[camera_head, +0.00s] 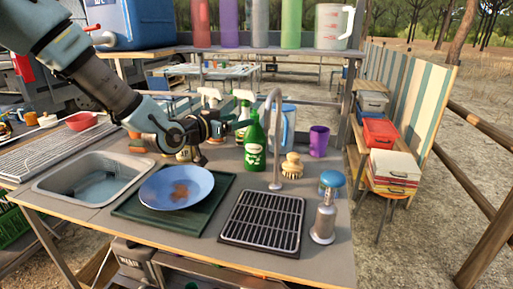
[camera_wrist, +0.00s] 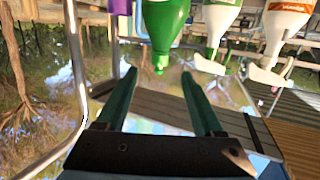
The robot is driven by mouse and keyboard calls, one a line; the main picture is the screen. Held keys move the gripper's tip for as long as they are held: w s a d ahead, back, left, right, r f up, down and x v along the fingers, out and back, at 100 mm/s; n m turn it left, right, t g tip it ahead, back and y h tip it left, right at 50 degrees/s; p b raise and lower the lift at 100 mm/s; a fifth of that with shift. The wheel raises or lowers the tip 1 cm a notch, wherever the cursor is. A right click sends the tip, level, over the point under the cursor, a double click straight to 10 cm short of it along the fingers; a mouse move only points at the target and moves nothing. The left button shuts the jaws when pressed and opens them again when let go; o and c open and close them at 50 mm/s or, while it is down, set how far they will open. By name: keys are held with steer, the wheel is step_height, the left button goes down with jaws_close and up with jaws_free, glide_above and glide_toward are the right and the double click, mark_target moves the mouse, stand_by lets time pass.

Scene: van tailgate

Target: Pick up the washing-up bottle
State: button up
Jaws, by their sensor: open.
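The washing-up bottle is a green bottle (camera_head: 255,149) with a white label, standing upright behind the drying rack on the counter. In the wrist view it appears upside down (camera_wrist: 165,25) at the top, its narrow cap pointing between my fingertips. My gripper (camera_head: 240,124) is beside the bottle's upper part, to its left in the head view. In the wrist view my gripper (camera_wrist: 163,80) has its two dark green fingers spread apart, with nothing held between them. Whether a finger touches the bottle cannot be told.
Spray bottles (camera_wrist: 222,20) stand close by the green bottle. A blue plate (camera_head: 158,194) lies on a green tray (camera_head: 215,208) in front.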

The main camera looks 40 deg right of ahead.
steer(key=p, duration=0.3)
glide_above(250, 138)
steer(key=shift+f, duration=0.5)
jaws_close()
stand_by(0.4)
